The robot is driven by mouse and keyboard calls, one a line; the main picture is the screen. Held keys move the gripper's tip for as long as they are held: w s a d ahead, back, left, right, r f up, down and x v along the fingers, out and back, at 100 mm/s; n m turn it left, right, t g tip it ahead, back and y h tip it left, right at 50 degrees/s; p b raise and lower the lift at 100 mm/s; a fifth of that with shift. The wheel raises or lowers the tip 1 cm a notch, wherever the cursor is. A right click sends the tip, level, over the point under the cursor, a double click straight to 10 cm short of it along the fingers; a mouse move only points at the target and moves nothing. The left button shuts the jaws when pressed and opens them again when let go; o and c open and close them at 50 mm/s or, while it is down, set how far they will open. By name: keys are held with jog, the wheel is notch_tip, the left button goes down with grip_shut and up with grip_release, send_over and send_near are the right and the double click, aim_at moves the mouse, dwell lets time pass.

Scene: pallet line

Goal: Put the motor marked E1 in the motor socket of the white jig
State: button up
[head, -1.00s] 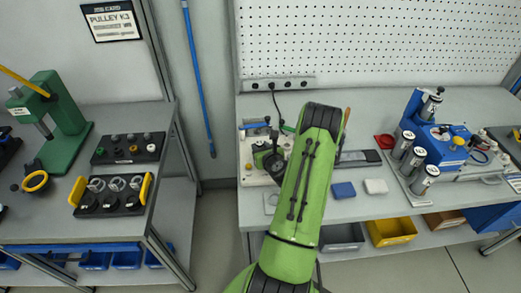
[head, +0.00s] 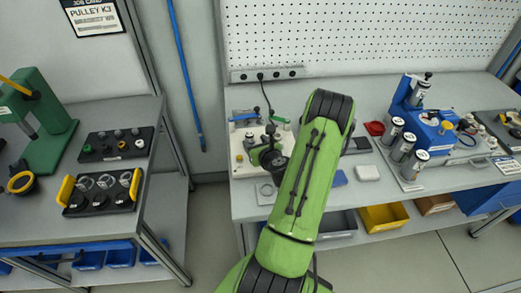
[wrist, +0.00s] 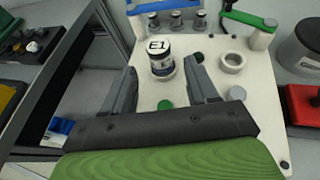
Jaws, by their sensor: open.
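A pale empty ring (wrist: 232,62) is on the jig to the right. In the head view the white jig (head: 238,170) is at the bench's left end, with my gripper (head: 264,158) over it; the E1 motor is not distinguishable there.
A blue clamp (wrist: 160,6) and a green lever (wrist: 248,20) edge the jig. Several silver motors (head: 414,163) stand by a blue fixture (head: 432,130) at right. A white block (head: 368,173) lies between. The left bench (head: 90,228) holds black trays across a gap.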

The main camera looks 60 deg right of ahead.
jog(key=p+v, duration=0.1)
jog(key=v, duration=0.4)
jog(key=shift+s+a+r, duration=0.1)
jog(key=shift+s+a, duration=0.15)
jog(key=shift+s, duration=0.1)
jog(key=shift+s+a+r+p, duration=0.3)
jog(key=shift+s+p, duration=0.1)
jog(key=shift+p, duration=0.4)
jog(key=w+a+r+n+g+y, duration=0.1)
jog(key=w+a+r+n+y, duration=0.2)
jog(key=a+n, duration=0.45)
jog(key=w+a+r+n+y, duration=0.2)
jog(key=w+a+n+y, duration=0.2)
jog(key=a+n, duration=0.35)
jog(key=w+a+r+n+g+y, duration=0.1)
jog(key=w+a+r+n+y, duration=0.2)
jog(key=a+n, duration=0.5)
jog(key=s+a+r+n+g, duration=0.3)
jog(key=s+a+r+n, duration=0.2)
jog(key=a+n, duration=0.5)
jog(key=s+r+n+h, duration=0.2)
jog(key=s+r+n, duration=0.5)
jog(key=s, duration=0.5)
jog(key=n, duration=0.2)
jog(key=shift+a+r+n+g+h, duration=0.3)
jog(key=shift+a+r+n, duration=0.05)
jog(key=shift+n, duration=0.05)
jog(key=shift+s, duration=0.1)
